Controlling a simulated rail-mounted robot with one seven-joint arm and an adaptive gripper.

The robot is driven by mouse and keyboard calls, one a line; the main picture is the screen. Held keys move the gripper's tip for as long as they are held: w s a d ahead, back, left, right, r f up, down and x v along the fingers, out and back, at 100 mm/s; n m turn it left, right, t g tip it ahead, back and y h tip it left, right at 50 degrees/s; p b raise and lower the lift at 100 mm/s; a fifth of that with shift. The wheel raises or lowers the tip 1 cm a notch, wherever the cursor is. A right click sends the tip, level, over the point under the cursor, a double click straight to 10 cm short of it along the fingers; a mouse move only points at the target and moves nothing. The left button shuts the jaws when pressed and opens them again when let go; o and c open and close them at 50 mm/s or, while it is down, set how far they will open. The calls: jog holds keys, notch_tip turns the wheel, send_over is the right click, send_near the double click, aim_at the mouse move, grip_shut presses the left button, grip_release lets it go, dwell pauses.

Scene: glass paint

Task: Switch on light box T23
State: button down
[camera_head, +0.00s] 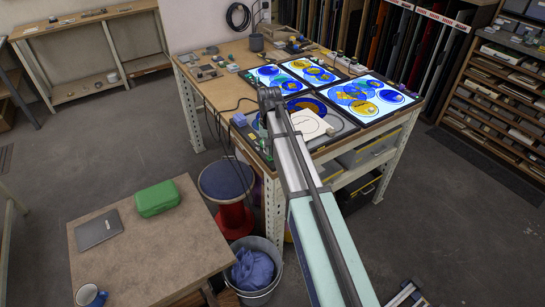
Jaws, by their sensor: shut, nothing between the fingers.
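Several flat light boxes with dark frames lie on the workbench. The back left box (265,72), the back middle box (326,64) and the right box (400,98) glow white under blue and yellow glass pieces. The front left box (347,128) looks dark, with blue and orange pieces and a pale sheet (312,124) on it. I cannot read T23 on any box. My gripper (263,140) is small and partly hidden by my arm, at the left front corner of the dark box. It looks shut and empty. I cannot tell whether it touches the box or a switch.
The workbench (215,88) holds small tools and dark cables on its left. A red spool stool (228,180) and a bucket with blue cloth (255,270) stand below. A low table (140,245) carries a green case (157,198), a laptop and a mug. Racks stand behind and right.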

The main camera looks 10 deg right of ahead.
aim_at(269, 157)
jog(key=shift+f+b, duration=0.45)
jog(key=shift+f, duration=0.75)
dwell(0.8)
jog(key=shift+r, duration=0.15)
jog(key=shift+r+p, duration=2.2)
jog(key=shift+r, duration=1.2)
jog(key=shift+a, duration=0.1)
